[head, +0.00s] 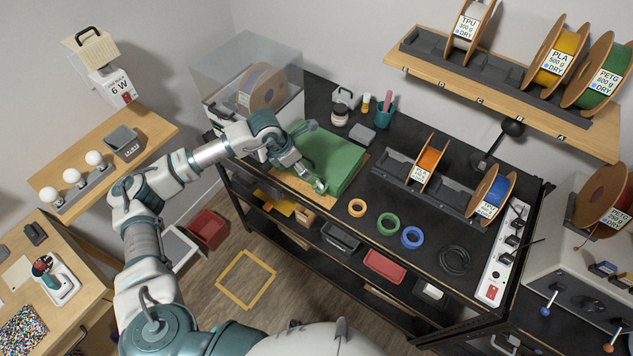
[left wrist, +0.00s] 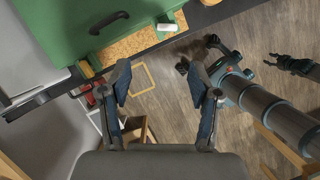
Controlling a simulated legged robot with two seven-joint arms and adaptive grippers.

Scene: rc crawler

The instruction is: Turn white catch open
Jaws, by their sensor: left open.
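The green case (head: 335,155) lies on the black workbench, on a tan board at its front edge. In the left wrist view the case (left wrist: 60,45) fills the upper left, with a black handle (left wrist: 108,22) on its front. The small white catch (left wrist: 167,27) sits on the front to the right of the handle. My left gripper (head: 306,172) is at the case's front edge in the head view. In the left wrist view its two fingers (left wrist: 159,82) are spread and empty, with the catch beyond the fingertips. A dark gripper (left wrist: 293,65), seemingly my right one, hangs over the floor; its opening is unclear.
A clear box (head: 248,80) with a spool stands left of the case. Colored rings and two spools lie to its right on the bench (head: 380,195). Shelves with bins are below the bench top. The floor in front is open around a yellow frame (head: 246,280).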

